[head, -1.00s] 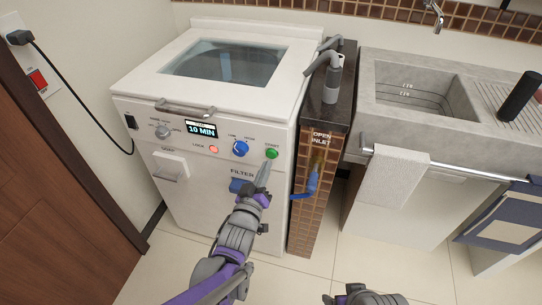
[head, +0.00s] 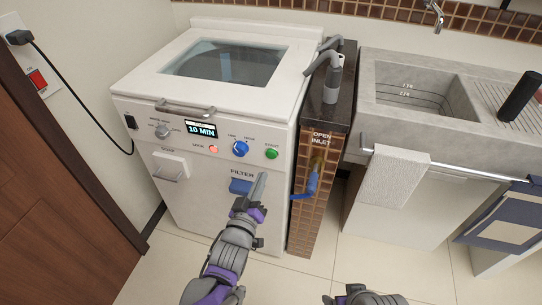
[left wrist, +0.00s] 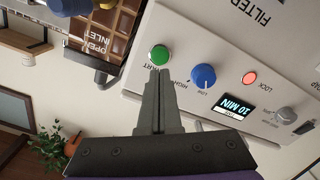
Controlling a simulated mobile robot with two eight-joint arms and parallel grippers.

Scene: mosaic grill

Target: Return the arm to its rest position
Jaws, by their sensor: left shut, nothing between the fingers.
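My left arm comes in from the bottom, and its left gripper (head: 258,187) is shut and empty in front of the white washing machine (head: 215,210). In the head view its tip is below the green start button (head: 271,154) and just right of the blue filter handle (head: 240,186). The left wrist view shows the closed fingers (left wrist: 161,75) pointing toward the panel, with the green button (left wrist: 159,55) beyond the tips. They look apart from the button. My right arm shows only as a grey part at the bottom edge; its fingers cannot be made out.
The display (head: 201,130) reads 10 MIN, and a red lock light (head: 213,149) is lit. A tiled pillar with a blue inlet valve (head: 311,183) stands right of the machine. A stone sink (head: 420,92) with a towel (head: 397,175) is further right. Floor in front is clear.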

